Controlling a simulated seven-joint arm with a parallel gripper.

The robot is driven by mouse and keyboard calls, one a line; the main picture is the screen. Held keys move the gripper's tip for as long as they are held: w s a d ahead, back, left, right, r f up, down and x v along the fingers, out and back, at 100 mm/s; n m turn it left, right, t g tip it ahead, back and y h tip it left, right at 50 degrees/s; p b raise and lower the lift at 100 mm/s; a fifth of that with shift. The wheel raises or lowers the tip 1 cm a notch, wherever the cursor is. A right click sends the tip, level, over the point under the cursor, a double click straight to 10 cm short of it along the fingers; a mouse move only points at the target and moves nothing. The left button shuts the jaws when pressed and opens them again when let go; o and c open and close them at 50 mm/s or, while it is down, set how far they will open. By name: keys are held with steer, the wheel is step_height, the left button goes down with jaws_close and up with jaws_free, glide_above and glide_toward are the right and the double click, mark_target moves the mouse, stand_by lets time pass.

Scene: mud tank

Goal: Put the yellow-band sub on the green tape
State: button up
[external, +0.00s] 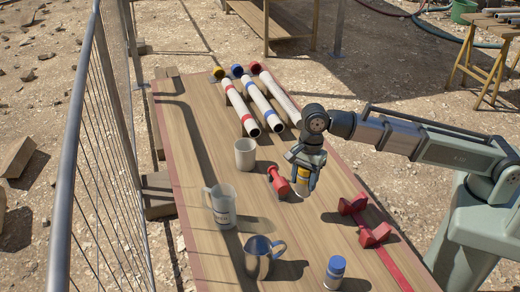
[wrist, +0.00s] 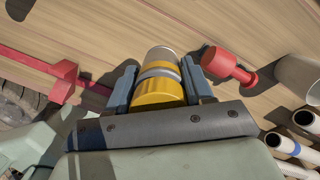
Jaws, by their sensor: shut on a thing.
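The yellow-band sub (wrist: 160,72), a silvery cylinder with yellow bands and a wide yellow end, sits between my gripper's two blue-grey fingers in the wrist view. In the external view my gripper (external: 304,178) points down over the middle of the wooden table, shut on the sub (external: 302,191). Fingers partly hide the sub there. It appears to be above the table, but I cannot tell the exact gap. I cannot make out any green tape in either view.
A white cup (external: 245,154), glass mug (external: 221,207), metal mug (external: 259,261) and blue-topped cylinder (external: 335,273) stand around. Red blocks (external: 374,236) are at right; banded pipes (external: 262,103) lie behind.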

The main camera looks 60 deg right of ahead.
steer(key=w+d+m, duration=0.1)
steer(key=w+d, duration=0.1)
steer(key=d, duration=0.3)
steer(key=w+d+r+m, duration=0.1)
steer(key=w+d, duration=0.1)
steer(key=d, duration=0.2)
steer(key=w+d, duration=0.2)
steer(key=d, duration=0.3)
steer(key=shift+d+r+m+t, duration=0.15)
steer(key=shift+d+m+t, duration=0.15)
steer(key=shift+m, duration=0.1)
steer(key=shift+w+d+r+m, duration=0.75)
steer(key=shift+d+m, duration=1.55)
steer(key=shift+d, duration=4.6)
steer(key=shift+w+f, duration=0.15)
steer(key=shift+f, duration=4.8)
steer(key=shift+f, duration=0.1)
steer(key=o, duration=1.3)
steer(key=shift+o, duration=0.2)
step_height(320, 180, up, 12)
steer(key=s+d, duration=0.1)
